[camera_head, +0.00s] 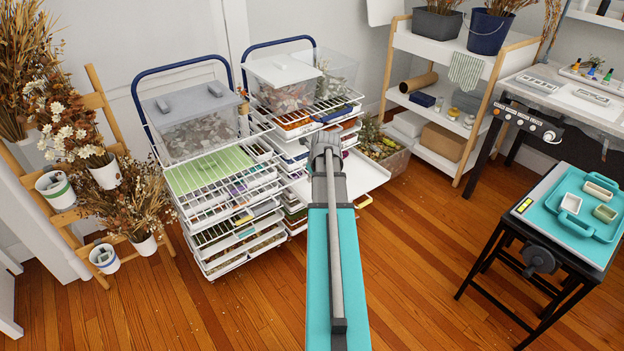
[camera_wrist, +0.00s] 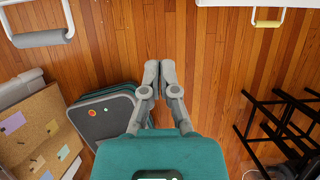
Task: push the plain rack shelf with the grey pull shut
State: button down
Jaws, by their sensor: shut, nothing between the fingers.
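In the wrist view, a grey pull (camera_wrist: 38,39) on a white frame juts in at the upper left. The rest of its shelf is cut off by the picture edge. My gripper (camera_wrist: 159,68) is shut and empty over bare floor, to the right of this pull and apart from it. In the head view, my arm crosses in front of the two racks and hides part of the right one. I cannot make out the grey pull or my fingertips there.
A pulled-out white shelf (camera_head: 365,176) with a yellowish pull (camera_head: 363,202) shows right of my arm; a similar pull (camera_wrist: 267,21) shows in the wrist view. The left rack (camera_head: 215,210) stands beside it. A black stand (camera_head: 505,270) is at right. Floor between is clear.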

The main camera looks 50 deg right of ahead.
jog(key=w+d+f+b, duration=0.1)
jog(key=w+f+b, duration=0.5)
jog(key=shift+w+d+f, duration=0.15)
jog(key=shift+d, duration=0.1)
dwell(1.2)
jog(key=shift+a, duration=0.1)
dwell(0.4)
jog(key=shift+w+d, duration=0.15)
jog(key=shift+d, duration=0.05)
